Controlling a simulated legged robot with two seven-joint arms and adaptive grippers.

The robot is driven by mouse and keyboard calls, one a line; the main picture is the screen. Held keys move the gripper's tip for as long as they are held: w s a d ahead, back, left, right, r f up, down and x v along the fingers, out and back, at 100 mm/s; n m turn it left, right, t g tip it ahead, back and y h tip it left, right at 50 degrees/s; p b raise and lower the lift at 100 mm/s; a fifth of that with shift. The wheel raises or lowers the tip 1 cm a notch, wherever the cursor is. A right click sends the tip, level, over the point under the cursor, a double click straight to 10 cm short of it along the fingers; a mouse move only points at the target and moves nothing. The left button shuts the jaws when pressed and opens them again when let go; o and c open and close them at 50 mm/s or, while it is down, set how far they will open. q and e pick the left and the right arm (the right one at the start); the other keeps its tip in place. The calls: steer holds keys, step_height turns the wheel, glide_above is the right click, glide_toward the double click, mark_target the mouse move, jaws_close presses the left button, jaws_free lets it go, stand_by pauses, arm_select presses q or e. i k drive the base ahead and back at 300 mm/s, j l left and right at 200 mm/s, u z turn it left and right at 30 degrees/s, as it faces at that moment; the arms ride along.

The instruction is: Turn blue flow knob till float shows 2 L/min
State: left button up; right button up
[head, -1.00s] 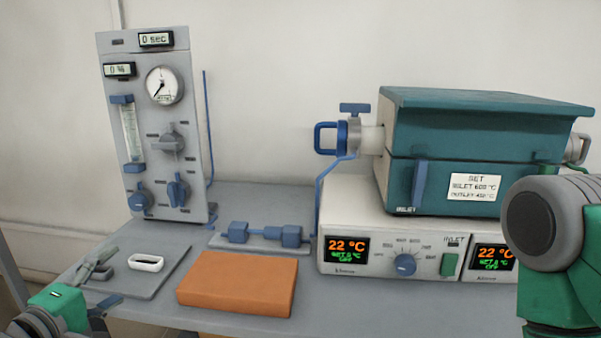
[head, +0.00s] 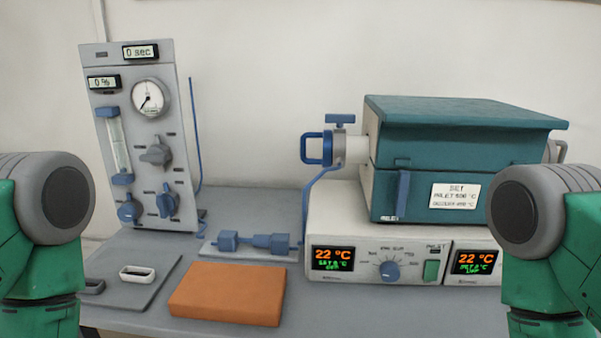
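The flow panel (head: 96,60) stands upright at the back left. A blue knob (head: 128,211) sits at its lower left, right below the clear flow tube (head: 116,145) with its blue end fittings. The float inside the tube is too small to make out. A second blue knob (head: 167,203) sits to its right, and a grey knob (head: 157,152) is above that. Green and grey links of my two arms show at the left and right edges. Both grippers are out of view, and nothing touches the knobs.
A grey mat (head: 150,292) with a white oval dish (head: 137,273) lies at the front left. An orange block (head: 228,294) is beside it. A blue fitting assembly (head: 255,241) lies behind the block. A teal furnace (head: 460,145) on a white controller base (head: 345,225) stands right.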

mark_target(126, 213)
steer(key=u, duration=1.05)
